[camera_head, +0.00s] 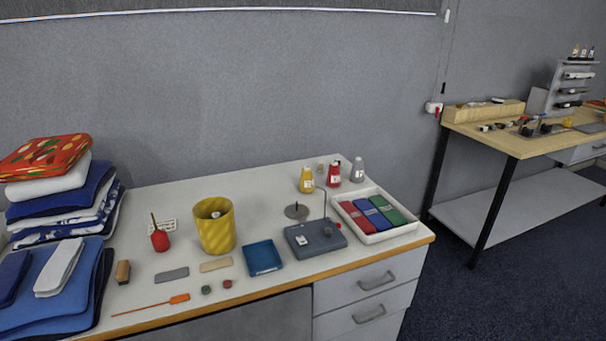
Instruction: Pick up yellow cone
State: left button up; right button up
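No plain yellow cone can be made out. A small yellow tapered item (307,181) with a pale label stands upright at the back right of the table; it may be a bottle or a cone. A red one (333,175) and a grey one (357,170) stand to its right. A larger yellow cup-like container (215,236) stands near the table's middle, with something pale inside its top. Neither of my grippers is in view.
The white table (270,186) carries folded cloths (62,262) at left, a blue tray (262,257), a grey device (315,238) with a thin post, and a white tray (404,229) of coloured cloths. Small tools lie along the front. The back middle is mostly clear.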

aim_at(307, 184)
jog(key=i+l+z, duration=0.2)
jog(key=l+z, duration=0.2)
jog(key=i+l+z, duration=0.25)
jog(key=z, duration=0.2)
jog(key=i+l+z, duration=0.2)
jog(key=i+z, duration=0.2)
jog(key=i+l+z, duration=0.3)
jog(key=z, duration=0.2)
jog(key=i+z, duration=0.5)
jog(key=i+u, duration=0.35)
jog(key=i, duration=0.3)
jog(key=i+l+u, duration=0.3)
jog(key=i, duration=0.3)
jog(key=i+j+u, duration=0.1)
jog(key=i+u, duration=0.5)
jog(key=u, duration=0.2)
jog(key=i+l+u, duration=0.1)
jog(key=i+u, duration=0.5)
jog(key=u, duration=0.25)
jog(key=i+u, duration=0.2)
jog(key=u, duration=0.25)
jog(key=i+u, duration=0.15)
jog(key=u, duration=0.3)
jog(key=i+l+u, duration=0.1)
jog(key=i+u, duration=0.4)
jog(key=i+l+u, duration=0.2)
jog(key=u, duration=0.3)
